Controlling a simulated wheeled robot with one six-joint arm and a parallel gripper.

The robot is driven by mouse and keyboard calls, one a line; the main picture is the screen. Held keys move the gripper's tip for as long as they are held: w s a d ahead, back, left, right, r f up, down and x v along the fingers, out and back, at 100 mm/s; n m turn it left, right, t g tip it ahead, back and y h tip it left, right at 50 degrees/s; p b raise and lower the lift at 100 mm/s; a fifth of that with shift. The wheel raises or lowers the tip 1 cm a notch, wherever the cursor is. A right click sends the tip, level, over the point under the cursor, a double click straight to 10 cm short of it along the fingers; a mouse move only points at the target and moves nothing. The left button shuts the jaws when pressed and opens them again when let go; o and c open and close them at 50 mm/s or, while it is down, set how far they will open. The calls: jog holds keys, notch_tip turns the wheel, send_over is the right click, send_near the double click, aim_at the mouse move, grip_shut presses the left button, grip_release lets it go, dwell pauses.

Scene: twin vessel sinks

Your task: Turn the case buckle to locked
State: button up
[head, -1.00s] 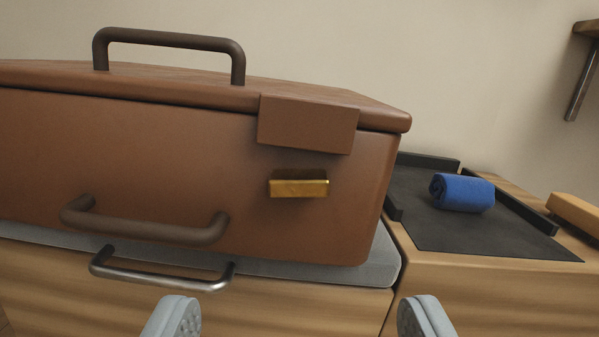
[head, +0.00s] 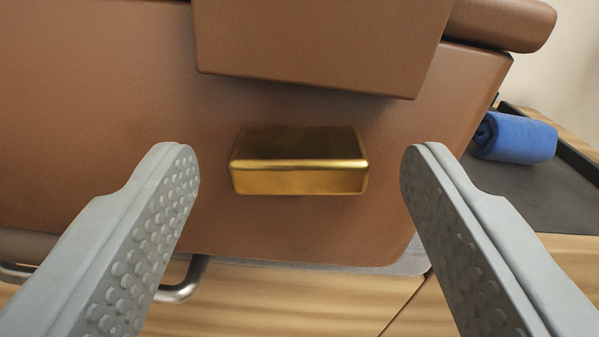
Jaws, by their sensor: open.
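The case (head: 90,110) is brown and fills most of the view. Its gold buckle (head: 298,178) is a wide, flat bar on the front face, lying crosswise. A brown flap (head: 320,45) hangs from the lid above the buckle, with a gap between them. My gripper (head: 300,165) is open, with one grey studded finger to the left of the buckle and one to the right. Neither finger appears to touch the buckle.
A rolled blue towel (head: 516,138) lies on a dark mat (head: 500,190) to the right. A metal drawer handle (head: 185,283) shows below the case on the wooden cabinet front (head: 270,300). A grey pad (head: 412,262) lies under the case.

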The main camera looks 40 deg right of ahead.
jog(key=c, duration=1)
jog(key=n, duration=0.8)
jog(key=shift+n, duration=0.3)
jog(key=n, duration=0.4)
jog(key=shift+a+f+n, duration=0.1)
jog(key=shift+n, duration=1.7)
